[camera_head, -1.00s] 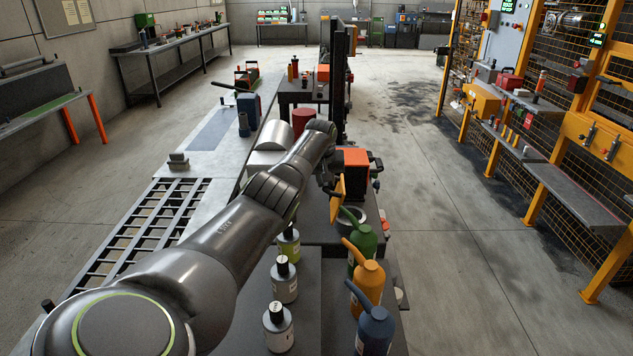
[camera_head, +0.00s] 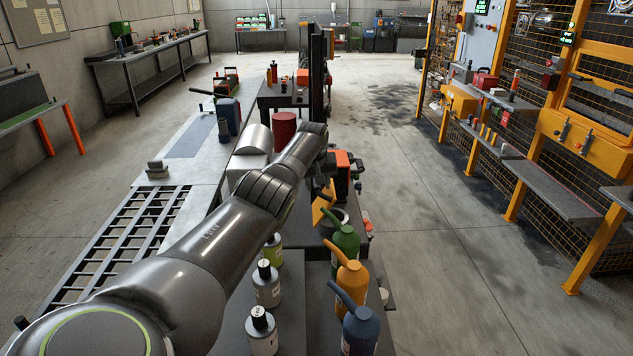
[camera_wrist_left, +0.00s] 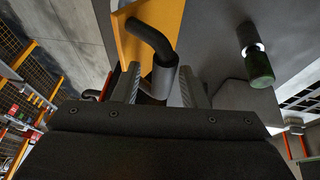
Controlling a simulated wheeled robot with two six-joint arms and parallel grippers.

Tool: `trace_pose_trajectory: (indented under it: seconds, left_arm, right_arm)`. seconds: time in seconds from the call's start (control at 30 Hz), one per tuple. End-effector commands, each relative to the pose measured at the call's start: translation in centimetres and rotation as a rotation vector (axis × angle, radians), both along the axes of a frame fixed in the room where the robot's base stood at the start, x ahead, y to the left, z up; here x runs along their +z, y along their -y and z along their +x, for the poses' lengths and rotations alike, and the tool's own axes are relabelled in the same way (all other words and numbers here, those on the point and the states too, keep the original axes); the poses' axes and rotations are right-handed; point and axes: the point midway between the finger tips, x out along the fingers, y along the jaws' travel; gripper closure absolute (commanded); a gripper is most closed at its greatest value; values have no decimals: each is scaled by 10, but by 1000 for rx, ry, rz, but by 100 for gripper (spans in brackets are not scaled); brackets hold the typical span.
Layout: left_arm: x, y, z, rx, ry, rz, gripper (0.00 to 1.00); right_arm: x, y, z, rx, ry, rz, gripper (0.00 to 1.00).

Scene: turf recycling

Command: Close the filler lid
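The filler lid (camera_head: 322,203) is a yellow-orange flap that stands tilted beside the orange machine block in the head view. It fills the upper middle of the left wrist view (camera_wrist_left: 147,60), with a bent black handle (camera_wrist_left: 155,38) in front of it. My left gripper (camera_wrist_left: 162,82) has one finger on each side of the handle's dark cylindrical end and appears shut on it. In the head view my left gripper (camera_head: 320,185) is small and partly hidden by my arm. The filler opening is not clear to see. My right gripper is in neither view.
Green (camera_head: 344,243), orange (camera_head: 354,287) and blue (camera_head: 361,333) spouted bottles stand close in front of the lid. Several white-labelled bottles (camera_head: 266,287) stand left of them. A red drum (camera_head: 284,130) is behind my left arm. The floor at right is clear.

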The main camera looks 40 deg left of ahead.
Motion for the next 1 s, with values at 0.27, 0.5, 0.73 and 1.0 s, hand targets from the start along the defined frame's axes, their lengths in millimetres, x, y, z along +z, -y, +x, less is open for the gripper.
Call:
trace_pose_trajectory:
  seconds: [0.27, 0.5, 0.73, 1.0]
  left_arm:
    - [3, -2, 0, 1, 3, 5, 56]
    - [9, -3, -2, 2, 5, 6, 56]
    - [26, 1, -8, 2, 6, 7, 56]
    - [54, 7, -19, 0, 7, 7, 56]
  right_arm:
    - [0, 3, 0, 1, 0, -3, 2]
    - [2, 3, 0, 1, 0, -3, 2]
    - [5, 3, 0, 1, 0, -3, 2]
    - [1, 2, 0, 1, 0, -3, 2]
